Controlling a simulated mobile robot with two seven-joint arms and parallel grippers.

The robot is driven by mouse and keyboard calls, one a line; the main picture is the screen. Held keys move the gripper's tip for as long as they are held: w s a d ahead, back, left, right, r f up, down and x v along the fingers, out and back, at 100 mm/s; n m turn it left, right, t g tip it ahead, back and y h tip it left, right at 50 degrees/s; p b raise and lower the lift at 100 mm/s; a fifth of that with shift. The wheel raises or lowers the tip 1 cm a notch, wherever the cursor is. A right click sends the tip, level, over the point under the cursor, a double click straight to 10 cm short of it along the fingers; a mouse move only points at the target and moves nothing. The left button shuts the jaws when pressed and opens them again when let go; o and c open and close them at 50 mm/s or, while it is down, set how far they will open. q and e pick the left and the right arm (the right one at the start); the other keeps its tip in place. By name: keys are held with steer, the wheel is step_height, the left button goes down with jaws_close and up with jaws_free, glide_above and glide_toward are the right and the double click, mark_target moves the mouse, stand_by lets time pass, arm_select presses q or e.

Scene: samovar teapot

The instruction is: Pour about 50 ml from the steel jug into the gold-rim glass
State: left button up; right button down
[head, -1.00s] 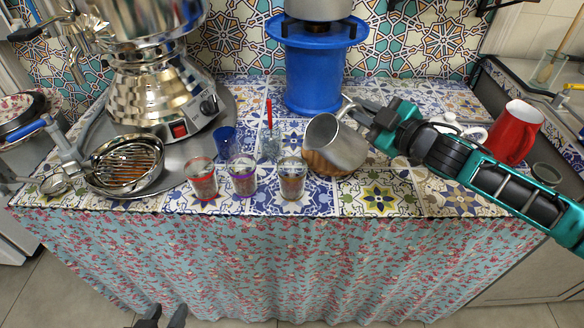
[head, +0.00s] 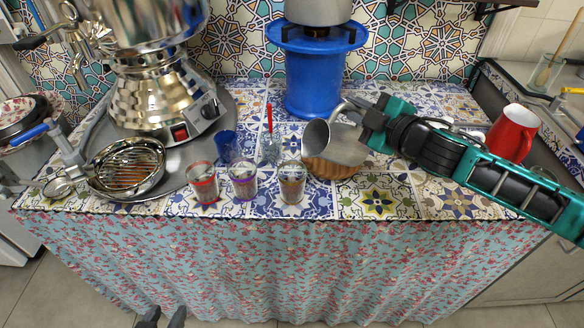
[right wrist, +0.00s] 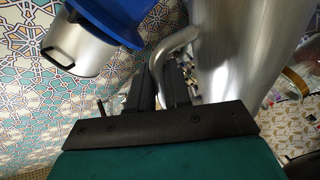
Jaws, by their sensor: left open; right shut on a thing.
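The steel jug (head: 345,148) is tilted, with its mouth facing left, up and to the right of the gold-rim glass (head: 292,186). The glass stands upright at the front of the tiled counter. I cannot see a stream or the liquid level. My right gripper (head: 366,112) is shut on the jug's handle. In the right wrist view, the fingers (right wrist: 165,82) are at the handle (right wrist: 176,44), beside the jug's large steel wall (right wrist: 240,50). My left gripper (head: 162,317) is open and empty, low in front of the counter.
A red-rim glass (head: 203,186) and a purple-rim glass (head: 243,183) stand left of the gold-rim glass. A blue cup (head: 226,146) and a red-handled utensil (head: 270,145) are behind. A brown bowl (head: 328,170) sits below the jug. A red pitcher (head: 511,133) stands right.

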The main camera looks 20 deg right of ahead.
arm_select(q)
steer(key=shift+s+a+r+p, duration=0.1)
steer(key=shift+a+r+p, duration=0.1)
steer(key=shift+r+p, duration=0.2)
arm_select(e)
steer(key=shift+s+a+r+n, duration=0.1)
steer(key=shift+a+r+n, duration=0.4)
steer(key=shift+r, duration=0.25)
arm_select(q)
steer(key=shift+s+a+f, duration=0.1)
steer(key=shift+f, duration=0.1)
steer(key=shift+r+p, duration=0.35)
arm_select(e)
steer(key=shift+a+r+n, duration=0.25)
steer(key=shift+r+n, duration=0.05)
stand_by(0.5)
arm_select(q)
steer(key=shift+s+a+f, duration=0.1)
steer(key=shift+a, duration=0.05)
arm_select(e)
steer(key=shift+s+a+r, duration=0.1)
steer(key=shift+a+r, duration=0.1)
arm_select(q)
steer(key=shift+p, duration=0.45)
arm_select(e)
steer(key=shift+a+r+n+h, duration=0.2)
steer(key=shift+n+h, duration=0.1)
steer(key=shift+n, duration=0.1)
